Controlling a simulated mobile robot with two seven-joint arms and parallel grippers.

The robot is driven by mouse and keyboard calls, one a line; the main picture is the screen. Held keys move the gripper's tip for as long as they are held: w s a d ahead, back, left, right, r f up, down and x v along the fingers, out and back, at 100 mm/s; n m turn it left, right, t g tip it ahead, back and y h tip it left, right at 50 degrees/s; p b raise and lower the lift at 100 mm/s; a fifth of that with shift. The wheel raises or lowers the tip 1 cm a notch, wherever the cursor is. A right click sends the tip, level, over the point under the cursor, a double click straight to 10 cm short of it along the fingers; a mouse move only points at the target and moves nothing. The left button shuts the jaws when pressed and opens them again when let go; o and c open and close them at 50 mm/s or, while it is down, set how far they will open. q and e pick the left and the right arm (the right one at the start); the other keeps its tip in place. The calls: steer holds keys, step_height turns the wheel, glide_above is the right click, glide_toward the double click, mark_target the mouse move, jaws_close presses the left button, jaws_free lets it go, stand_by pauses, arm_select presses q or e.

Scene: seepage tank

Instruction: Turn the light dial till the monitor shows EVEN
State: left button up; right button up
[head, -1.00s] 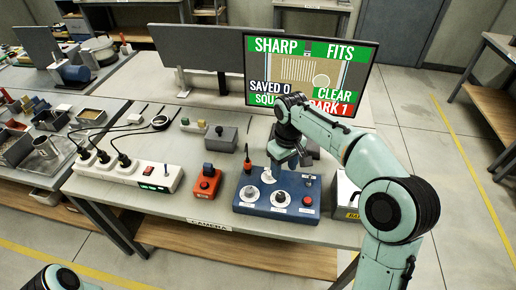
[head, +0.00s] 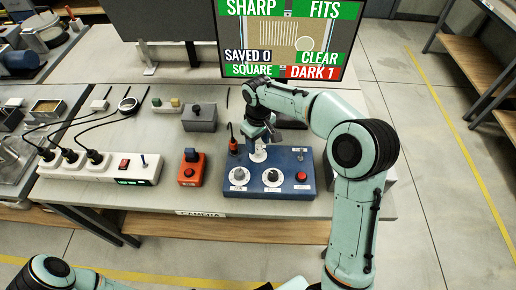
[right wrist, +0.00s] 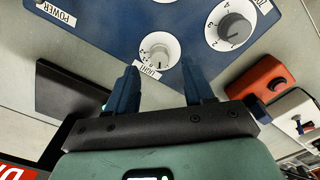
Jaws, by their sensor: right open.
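The blue control box (head: 285,199) sits on the table in the head view. Its light dial (right wrist: 158,48) is a white disc with a grey knob and a "LIGHT" label in the right wrist view; in the head view it is partly covered by my gripper. My right gripper (right wrist: 161,75) is open, its two dark fingertips just short of the light dial, one to each side. It also shows above the box in the head view (head: 260,137). The monitor (head: 290,40) reads SHARP, FITS, CLEAR and SQUARE on green, SAVED 0, and DARK 1 on red. My left gripper is not seen.
Two other dials (head: 271,176) and a red button (head: 301,176) are along the box's front. An orange box (head: 190,172) and a white power strip (head: 135,170) stand to its left. A grey box (head: 199,118) is behind them.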

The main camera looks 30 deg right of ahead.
mark_target(258, 151)
steer(key=shift+f, duration=1.75)
jaws_close()
steer(key=m, duration=0.5)
jaws_free()
